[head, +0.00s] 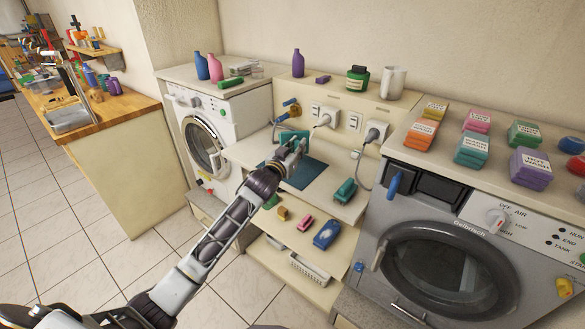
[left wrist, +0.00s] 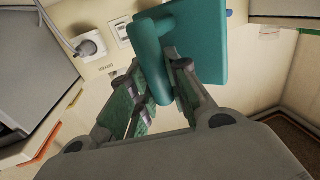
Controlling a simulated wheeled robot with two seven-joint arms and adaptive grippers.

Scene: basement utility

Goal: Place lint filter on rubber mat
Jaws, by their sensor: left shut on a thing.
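My left gripper (head: 291,152) is shut on the lint filter (head: 293,136), a teal flat panel with a thick rounded handle. In the left wrist view the fingers (left wrist: 174,68) close around the handle of the lint filter (left wrist: 210,50). The rubber mat (head: 306,174) is a dark blue sheet lying on the pale shelf between the two machines. The gripper and filter are above the mat's back left part and hide some of it; I cannot tell the exact height. My right gripper is not in view.
A teal brush-like item (head: 345,191) sits right of the mat. Plugs and sockets (head: 325,118) line the panel behind. A lower shelf holds a blue item (head: 327,235) and several small things. A white washer (head: 203,140) stands left, a grey dryer (head: 450,265) right.

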